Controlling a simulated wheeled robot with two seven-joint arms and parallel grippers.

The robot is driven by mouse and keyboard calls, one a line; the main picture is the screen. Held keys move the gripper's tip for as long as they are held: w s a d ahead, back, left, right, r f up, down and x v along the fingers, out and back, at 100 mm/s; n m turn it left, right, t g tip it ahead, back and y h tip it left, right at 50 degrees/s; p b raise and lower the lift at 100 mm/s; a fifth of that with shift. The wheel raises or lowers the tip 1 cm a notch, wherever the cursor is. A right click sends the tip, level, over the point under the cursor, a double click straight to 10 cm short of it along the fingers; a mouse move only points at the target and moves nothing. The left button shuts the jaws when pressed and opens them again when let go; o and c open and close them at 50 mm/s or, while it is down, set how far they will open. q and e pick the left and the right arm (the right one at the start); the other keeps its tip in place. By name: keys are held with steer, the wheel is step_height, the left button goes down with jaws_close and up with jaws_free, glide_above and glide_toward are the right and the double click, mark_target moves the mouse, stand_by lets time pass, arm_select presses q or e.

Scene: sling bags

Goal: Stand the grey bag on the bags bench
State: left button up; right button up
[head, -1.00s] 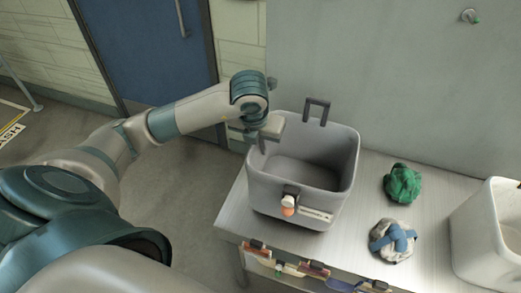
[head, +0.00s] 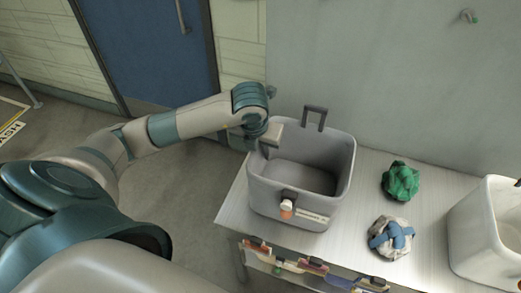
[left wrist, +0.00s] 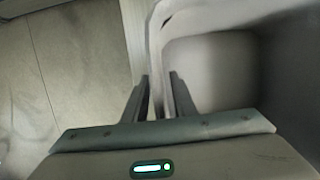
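The grey bag (head: 268,195) is an open-topped box shape with an upright dark handle (head: 315,112) at its back and a small orange-and-white tag on its front. It looks upright over the left end of the metal bench (head: 375,235); its underside is hidden. My left gripper (head: 263,150) is at the bag's left rim. In the left wrist view its two fingers (left wrist: 160,92) straddle the rim wall of the grey bag (left wrist: 210,72), close on both sides. My right gripper is out of view.
A green crumpled bundle (head: 401,181) and a grey-and-blue bundle (head: 390,238) lie right of the bag. A white bin (head: 480,235) stands at the far right. Several coloured items hang along the bench's front edge. A wall rises behind.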

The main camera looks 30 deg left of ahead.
arm_select(q)
steer(key=shift+r, duration=0.1)
steer(key=b+v, duration=0.2)
steer(key=v, duration=0.8)
steer(key=shift+r, duration=0.4)
steer(key=shift+s+d+r, duration=0.15)
steer(key=shift+s+r, duration=0.1)
steer(key=shift+r, duration=0.35)
